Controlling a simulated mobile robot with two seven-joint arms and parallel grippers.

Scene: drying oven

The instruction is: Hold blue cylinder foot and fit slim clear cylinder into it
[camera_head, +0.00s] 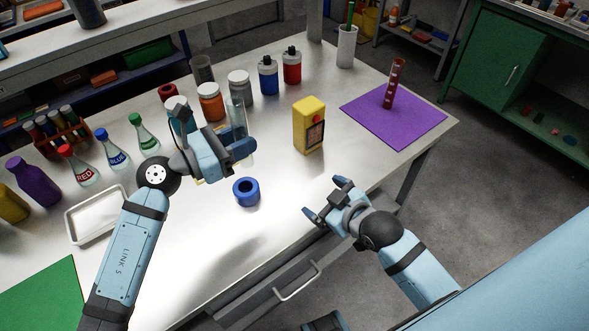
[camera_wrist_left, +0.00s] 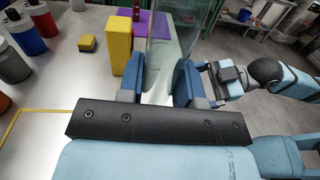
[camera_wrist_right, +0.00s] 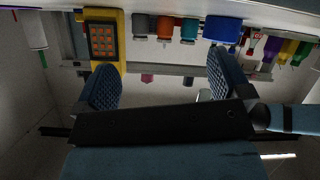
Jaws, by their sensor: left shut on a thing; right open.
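The blue cylinder foot (camera_head: 246,191), a short ring with a dark hole, stands upright on the table. A slim clear cylinder (camera_head: 239,118) is held upright by my left gripper (camera_head: 243,152), behind the foot and apart from it. In the left wrist view the clear cylinder (camera_wrist_left: 172,45) rises between the two fingers (camera_wrist_left: 159,82). My right gripper (camera_head: 325,199) is open and empty at the table's front edge, to the right of the foot. In the right wrist view its fingers (camera_wrist_right: 163,82) are spread wide with nothing between them.
A yellow device with a keypad (camera_head: 309,126) stands right of the clear cylinder. A purple mat (camera_head: 420,118) bears a brown tube (camera_head: 394,82). Several bottles and jars line the back and left, near a white tray (camera_head: 96,216).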

